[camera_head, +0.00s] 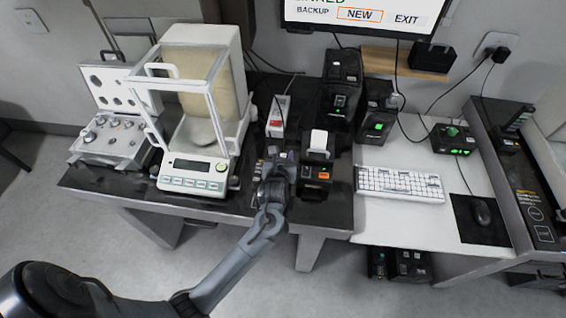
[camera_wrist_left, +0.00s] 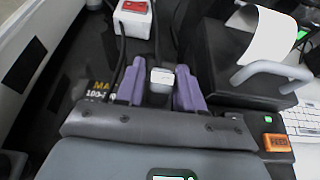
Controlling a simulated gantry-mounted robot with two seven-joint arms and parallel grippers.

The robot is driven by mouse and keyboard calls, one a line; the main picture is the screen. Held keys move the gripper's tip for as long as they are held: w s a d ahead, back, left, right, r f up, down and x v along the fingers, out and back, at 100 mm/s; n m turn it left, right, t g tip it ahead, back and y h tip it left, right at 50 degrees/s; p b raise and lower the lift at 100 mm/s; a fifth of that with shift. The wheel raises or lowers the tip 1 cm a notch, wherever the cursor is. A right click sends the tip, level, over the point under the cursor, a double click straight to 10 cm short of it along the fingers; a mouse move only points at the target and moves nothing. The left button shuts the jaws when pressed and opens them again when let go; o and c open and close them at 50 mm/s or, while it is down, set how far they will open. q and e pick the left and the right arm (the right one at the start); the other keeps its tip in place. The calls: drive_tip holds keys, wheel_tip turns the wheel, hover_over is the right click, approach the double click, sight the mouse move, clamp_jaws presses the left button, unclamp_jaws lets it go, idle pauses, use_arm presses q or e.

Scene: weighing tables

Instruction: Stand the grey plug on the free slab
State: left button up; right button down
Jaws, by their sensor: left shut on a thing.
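My left gripper (camera_head: 280,158) reaches over the dark tabletop (camera_head: 236,206), between the balance and the small printer. In the left wrist view its purple fingers (camera_wrist_left: 161,90) are shut on a small pale grey piece, the grey plug (camera_wrist_left: 161,76). Only the plug's top shows there; its lower part is hidden, so I cannot tell whether it touches the surface below. In the head view the gripper hides it. Yellow and white lettering shows on the dark surface beside the fingers. I cannot make out a separate free slab. My right gripper is not in view.
The glass-doored balance (camera_head: 195,165) stands left of the gripper, with an open weight case (camera_head: 110,140) farther left. The printer (camera_head: 315,172) is close on the right. A red-and-white box (camera_head: 278,118) stands behind. A keyboard (camera_head: 400,184) lies on the white desk.

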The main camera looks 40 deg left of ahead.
use_arm(q)
drive_tip(key=shift+f, duration=1.35)
drive_tip(key=shift+f+b, duration=0.2)
drive_tip(key=shift+b, duration=0.15)
drive_tip(key=o, duration=1)
drive_tip(key=shift+o, duration=0.2)
drive_tip(key=shift+r, duration=0.1)
